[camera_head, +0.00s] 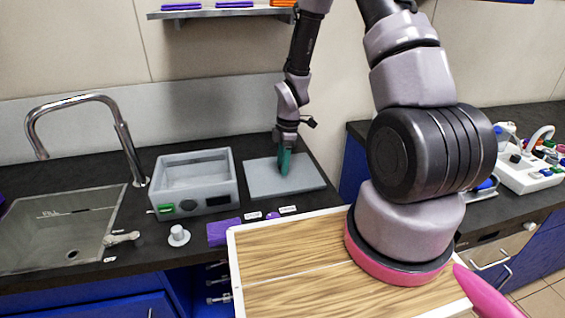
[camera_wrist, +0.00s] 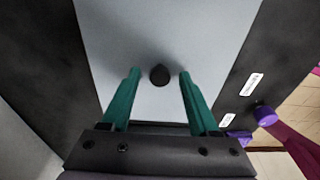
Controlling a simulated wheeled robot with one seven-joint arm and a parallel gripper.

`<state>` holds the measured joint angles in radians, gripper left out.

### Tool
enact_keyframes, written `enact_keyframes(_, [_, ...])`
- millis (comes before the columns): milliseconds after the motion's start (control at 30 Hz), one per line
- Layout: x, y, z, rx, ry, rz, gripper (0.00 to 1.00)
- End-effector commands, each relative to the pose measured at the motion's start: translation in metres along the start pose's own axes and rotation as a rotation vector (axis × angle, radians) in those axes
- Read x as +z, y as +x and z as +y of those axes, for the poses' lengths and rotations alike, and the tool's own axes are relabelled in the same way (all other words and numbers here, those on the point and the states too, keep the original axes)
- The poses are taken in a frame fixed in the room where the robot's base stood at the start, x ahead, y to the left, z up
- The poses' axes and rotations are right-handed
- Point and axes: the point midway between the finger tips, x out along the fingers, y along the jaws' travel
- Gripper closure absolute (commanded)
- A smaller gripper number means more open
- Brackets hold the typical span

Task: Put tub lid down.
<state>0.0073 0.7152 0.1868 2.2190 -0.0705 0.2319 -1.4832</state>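The tub lid (camera_head: 262,182) is a flat grey plate lying on the dark counter, right of the tub. In the wrist view the lid (camera_wrist: 205,30) fills the middle, with a round black knob (camera_wrist: 159,75) on it. My gripper (camera_head: 285,170) is above the lid, pointing down. In the wrist view my gripper (camera_wrist: 158,74) is open, its green fingers one on each side of the knob with gaps to both. How high the fingertips are over the lid is unclear. The grey tub (camera_head: 212,183) stands open beside the lid; the knob is hidden in the head view.
A sink (camera_head: 70,225) with a tall faucet (camera_head: 125,140) is at the left. A white knobbed piece (camera_head: 178,236) stands before the tub. A purple block (camera_head: 222,232) lies near the counter's front edge. A shelf (camera_head: 225,13) hangs above.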

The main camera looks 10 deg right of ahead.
Motion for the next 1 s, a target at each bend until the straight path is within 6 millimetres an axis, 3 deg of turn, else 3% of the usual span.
enact_keyframes(367, [0.0,-0.008,0.001,0.003,0.0,0.0,0.4])
enact_keyframes(800, [0.0,-0.094,0.001,0.006,0.001,0.0,0.4])
enact_keyframes(1000, [0.0,-0.118,0.001,0.003,0.0,0.0,0.4])
